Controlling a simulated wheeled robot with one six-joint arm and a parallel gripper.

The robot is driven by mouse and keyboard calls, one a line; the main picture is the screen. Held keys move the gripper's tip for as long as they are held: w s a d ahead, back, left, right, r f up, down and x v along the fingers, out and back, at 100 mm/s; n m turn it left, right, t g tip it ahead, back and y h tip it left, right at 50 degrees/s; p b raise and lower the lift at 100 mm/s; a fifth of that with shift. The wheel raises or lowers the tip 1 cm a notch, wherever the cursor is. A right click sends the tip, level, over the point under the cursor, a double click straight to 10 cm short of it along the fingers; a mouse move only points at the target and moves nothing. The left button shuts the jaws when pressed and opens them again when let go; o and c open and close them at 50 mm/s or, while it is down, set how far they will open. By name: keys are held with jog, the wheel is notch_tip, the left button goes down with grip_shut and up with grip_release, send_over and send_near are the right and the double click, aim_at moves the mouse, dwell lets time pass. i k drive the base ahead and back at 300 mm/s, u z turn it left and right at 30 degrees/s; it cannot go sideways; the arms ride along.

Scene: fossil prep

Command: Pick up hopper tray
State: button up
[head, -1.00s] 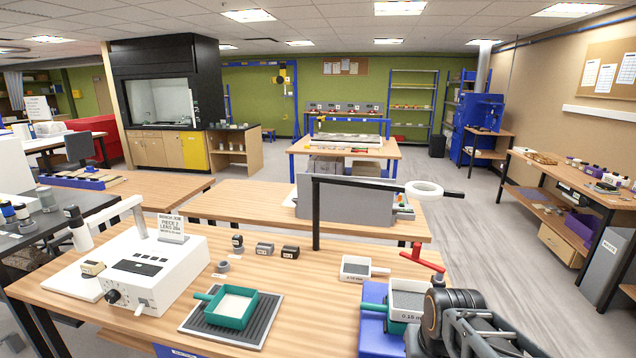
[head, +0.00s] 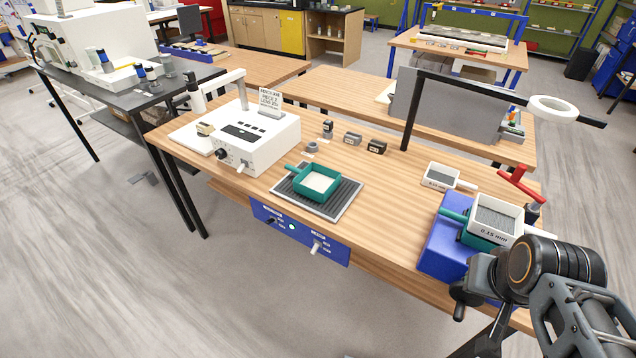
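A green square tray (head: 318,183) with a side handle and a pale inside sits on a dark ribbed mat (head: 345,207) near the table's front edge. No label marks it as the hopper tray. A second green tray (head: 470,238) shows partly beneath a white sieve marked 0.15 mm (head: 493,230), on a blue box (head: 437,250) at the right. My arm comes in from the lower right, close to the blue box and well apart from the tray on the mat. The grey and black end of my arm (head: 474,288) shows, but its fingers cannot be made out.
A white instrument (head: 258,135) stands left of the mat. Small blocks (head: 352,138) lie behind it. A white framed sieve (head: 440,177), a red lever (head: 520,184) and a black lamp post (head: 411,115) stand toward the right. Bare wood lies between mat and blue box.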

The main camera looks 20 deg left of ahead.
aim_at(317, 182)
jog(key=u, duration=2.35)
jog(key=i, duration=3.3)
jog(key=z, duration=3.05)
